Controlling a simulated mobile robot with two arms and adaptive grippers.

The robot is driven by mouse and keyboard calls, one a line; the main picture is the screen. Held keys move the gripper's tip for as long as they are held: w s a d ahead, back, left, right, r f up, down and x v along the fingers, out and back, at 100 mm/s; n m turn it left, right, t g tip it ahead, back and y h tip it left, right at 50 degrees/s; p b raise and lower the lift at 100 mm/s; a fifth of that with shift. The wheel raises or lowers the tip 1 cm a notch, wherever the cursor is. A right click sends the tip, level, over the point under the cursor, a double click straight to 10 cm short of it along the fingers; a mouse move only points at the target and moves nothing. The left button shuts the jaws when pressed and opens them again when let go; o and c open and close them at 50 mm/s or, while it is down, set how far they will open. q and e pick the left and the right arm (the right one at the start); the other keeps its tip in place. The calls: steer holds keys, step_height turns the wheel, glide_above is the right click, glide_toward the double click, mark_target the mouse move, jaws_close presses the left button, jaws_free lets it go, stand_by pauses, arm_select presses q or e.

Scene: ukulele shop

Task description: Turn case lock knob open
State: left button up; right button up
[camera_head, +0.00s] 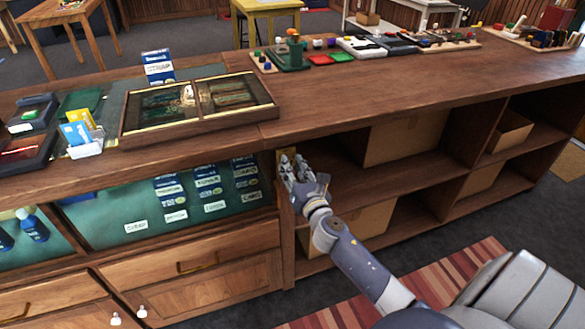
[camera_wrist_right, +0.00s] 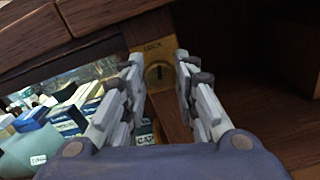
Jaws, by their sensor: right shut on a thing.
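The case lock shows in the right wrist view as a brass plate (camera_wrist_right: 148,52) marked LOCK, with a small dark knob (camera_wrist_right: 159,73) on it. It sits on a wooden post at the right end of the glass-fronted display case (camera_head: 110,228). My right gripper (camera_head: 290,168) is at this post in the head view and hides the lock there. In the right wrist view the fingers of my right gripper (camera_wrist_right: 160,82) stand on both sides of the knob, shut on it. Finger contact is hard to see. My left gripper is not in view.
Open shelves (camera_head: 445,185) with cardboard boxes (camera_head: 408,137) lie right of the post. The wooden counter top (camera_head: 330,95) above holds a framed display tray (camera_head: 197,106) and several small goods. A striped rug (camera_head: 450,290) lies on the floor below.

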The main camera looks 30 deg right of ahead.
steer(key=shift+d+f+m, duration=0.1)
steer(key=shift+f+m, duration=0.05)
steer(key=shift+m, duration=7.35)
steer(key=o, duration=1)
steer(key=shift+s, duration=0.15)
steer(key=v, duration=1.1)
steer(key=shift+s, duration=0.4)
steer(key=shift+f, duration=0.1)
